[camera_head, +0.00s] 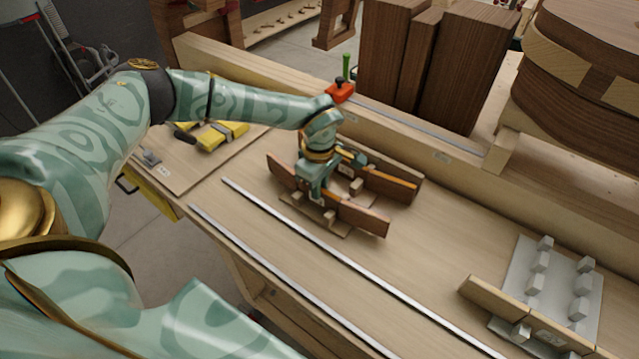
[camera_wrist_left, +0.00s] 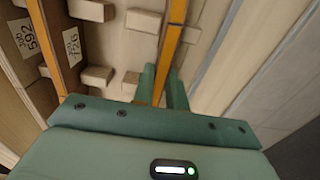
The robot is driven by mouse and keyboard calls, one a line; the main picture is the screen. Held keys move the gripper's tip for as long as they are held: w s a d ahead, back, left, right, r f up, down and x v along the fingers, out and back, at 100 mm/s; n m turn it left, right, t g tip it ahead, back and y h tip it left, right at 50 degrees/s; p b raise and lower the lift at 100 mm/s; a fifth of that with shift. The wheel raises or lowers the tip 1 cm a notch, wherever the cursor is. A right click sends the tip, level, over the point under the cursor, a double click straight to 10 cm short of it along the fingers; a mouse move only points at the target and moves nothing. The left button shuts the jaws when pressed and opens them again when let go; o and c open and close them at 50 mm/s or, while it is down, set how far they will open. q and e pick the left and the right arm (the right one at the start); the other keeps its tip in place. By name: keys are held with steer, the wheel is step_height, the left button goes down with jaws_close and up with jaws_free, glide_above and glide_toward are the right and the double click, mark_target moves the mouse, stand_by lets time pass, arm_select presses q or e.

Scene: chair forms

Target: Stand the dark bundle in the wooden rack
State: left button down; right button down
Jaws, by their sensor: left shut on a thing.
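The wooden rack (camera_head: 341,234) is a pale base with block-shaped pegs, in the middle of the bench. Its pegs (camera_wrist_left: 143,21) show in the left wrist view. My left gripper (camera_head: 316,195) is over the rack, pointing down. It is shut on a dark brown bundle (camera_head: 362,217) with an orange edge (camera_wrist_left: 174,40), one finger on each side. The bundle stands on edge between peg rows; I cannot tell whether its bottom touches the base. Another dark bundle (camera_head: 395,187) stands on edge behind it, and its edge shows at left in the wrist view (camera_wrist_left: 52,42). My right gripper is out of view.
A grey pegged rack (camera_head: 519,262) with pale wooden pieces (camera_head: 497,297) is at the lower right. Two metal rails (camera_head: 330,256) run along the bench front. A yellow clamp (camera_head: 217,136) lies at left. Tall dark boards (camera_head: 460,70) stand behind. The bench between the racks is clear.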

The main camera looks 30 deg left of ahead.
arm_select(q)
steer(key=shift+f, duration=0.2)
stand_by(0.3)
steer(key=c, duration=1.3)
jaws_free()
step_height(320, 180, up, 16)
steer(key=shift+r+p, duration=0.15)
steer(key=shift+p, duration=0.15)
